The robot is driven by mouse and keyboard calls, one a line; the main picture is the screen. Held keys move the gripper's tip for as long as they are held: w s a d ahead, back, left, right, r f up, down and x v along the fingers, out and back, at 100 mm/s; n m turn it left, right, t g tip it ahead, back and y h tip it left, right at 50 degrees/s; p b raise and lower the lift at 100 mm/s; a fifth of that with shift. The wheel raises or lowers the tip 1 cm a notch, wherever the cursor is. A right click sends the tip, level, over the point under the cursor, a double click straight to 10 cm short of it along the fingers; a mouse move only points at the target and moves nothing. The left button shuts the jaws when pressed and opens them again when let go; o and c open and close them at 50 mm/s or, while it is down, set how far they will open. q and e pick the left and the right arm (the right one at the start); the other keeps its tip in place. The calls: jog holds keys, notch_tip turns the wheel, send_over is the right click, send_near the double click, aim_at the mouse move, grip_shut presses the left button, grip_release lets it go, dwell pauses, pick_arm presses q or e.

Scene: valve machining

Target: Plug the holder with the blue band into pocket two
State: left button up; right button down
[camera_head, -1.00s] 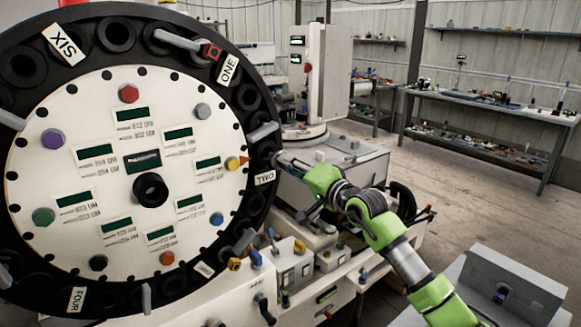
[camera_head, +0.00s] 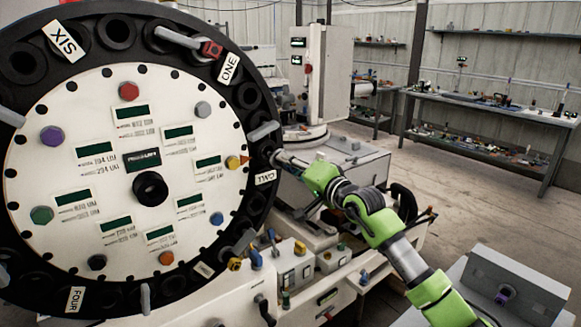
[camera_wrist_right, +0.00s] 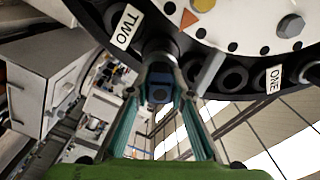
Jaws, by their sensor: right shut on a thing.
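The large black tool wheel (camera_head: 22,120) with a white face fills the left of the head view. Its label TWO (camera_head: 265,177) is at the right rim, and also shows in the wrist view (camera_wrist_right: 127,27). My right gripper (camera_head: 291,163) is at that rim, beside the label. In the wrist view the right gripper (camera_wrist_right: 166,92) is shut on a holder (camera_wrist_right: 158,48), a dark cylinder with a bluish end between the fingers. The holder's far end meets the rim at the pocket beside TWO; how deep it sits is hidden. My left gripper is out of view.
A red-ended holder (camera_head: 210,48) sits near label ONE (camera_head: 229,67). Grey levers project from the rim, one close to my gripper (camera_head: 264,131). A machine bench (camera_head: 300,265) with knobs lies below. A grey box (camera_head: 520,280) stands at the lower right. Open floor lies behind.

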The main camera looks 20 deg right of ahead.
aim_at(279, 167)
jog(key=shift+b+x, duration=1.35)
jog(key=shift+x, duration=1.05)
jog(key=c, duration=1.7)
grip_release()
jog(key=shift+r, duration=0.15)
jog(key=shift+s, duration=0.15)
jog(key=shift+p+v, duration=0.3)
jog(key=shift+v, duration=2.6)
jog(key=shift+d, duration=0.1)
